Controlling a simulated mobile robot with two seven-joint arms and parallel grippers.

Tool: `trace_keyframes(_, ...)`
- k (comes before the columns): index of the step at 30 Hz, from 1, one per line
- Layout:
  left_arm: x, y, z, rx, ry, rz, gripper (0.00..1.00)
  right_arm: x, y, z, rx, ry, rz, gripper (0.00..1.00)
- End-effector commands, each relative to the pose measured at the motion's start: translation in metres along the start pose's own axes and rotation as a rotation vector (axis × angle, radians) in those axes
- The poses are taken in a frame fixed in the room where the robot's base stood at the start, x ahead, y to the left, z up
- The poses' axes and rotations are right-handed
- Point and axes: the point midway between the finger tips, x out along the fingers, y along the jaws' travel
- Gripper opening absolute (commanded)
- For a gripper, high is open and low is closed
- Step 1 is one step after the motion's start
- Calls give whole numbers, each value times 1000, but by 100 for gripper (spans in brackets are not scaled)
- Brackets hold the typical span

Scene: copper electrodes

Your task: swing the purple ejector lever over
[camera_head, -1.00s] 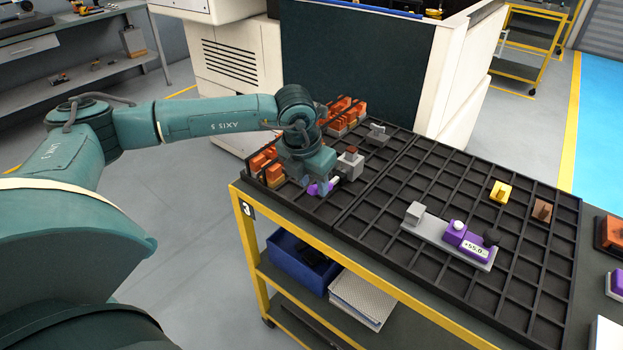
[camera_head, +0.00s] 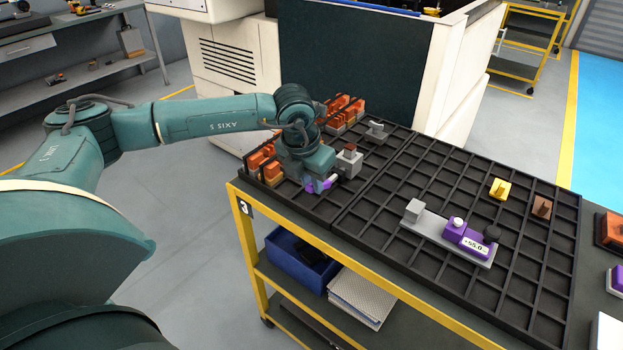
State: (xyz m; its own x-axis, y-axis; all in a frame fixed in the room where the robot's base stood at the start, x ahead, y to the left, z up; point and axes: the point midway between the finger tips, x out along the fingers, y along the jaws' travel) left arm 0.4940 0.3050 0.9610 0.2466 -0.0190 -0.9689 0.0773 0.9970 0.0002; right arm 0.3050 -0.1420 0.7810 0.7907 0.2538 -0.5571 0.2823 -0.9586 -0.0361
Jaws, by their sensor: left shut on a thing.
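The purple ejector lever (camera_head: 326,185) shows only as small purple patches at the left end of the black gridded tray. My left gripper (camera_head: 317,184) points down over it and is shut on it. The gripper hides most of the lever and its pivot, so I cannot tell its full angle. A grey block with a brown top (camera_head: 348,161) stands just to the right of the gripper. My right gripper is not in view.
Orange electrodes (camera_head: 346,108) stand in holders behind and left of the gripper. A grey base carries a purple unit with a numeric display (camera_head: 467,238) on the right tray. Yellow (camera_head: 499,189) and brown (camera_head: 541,206) pieces stand farther right. Most right-hand tray cells (camera_head: 420,175) are empty.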

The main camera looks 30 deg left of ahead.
Motion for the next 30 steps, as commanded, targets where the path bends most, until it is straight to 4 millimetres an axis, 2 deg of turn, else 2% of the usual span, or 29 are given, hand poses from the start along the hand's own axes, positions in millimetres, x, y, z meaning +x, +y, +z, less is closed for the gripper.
trace_keyframes(2,0,0,0,0,0,-1,4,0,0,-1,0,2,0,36)
trace_keyframes(3,0,0,0,0,0,-1,21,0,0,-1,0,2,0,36)
trace_keyframes(10,0,0,0,0,0,-1,40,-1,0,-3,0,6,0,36)
trace_keyframes(20,-4,0,1,0,0,-1,40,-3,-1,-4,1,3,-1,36)
trace_keyframes(30,-36,0,9,0,0,-1,40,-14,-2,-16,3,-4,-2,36)
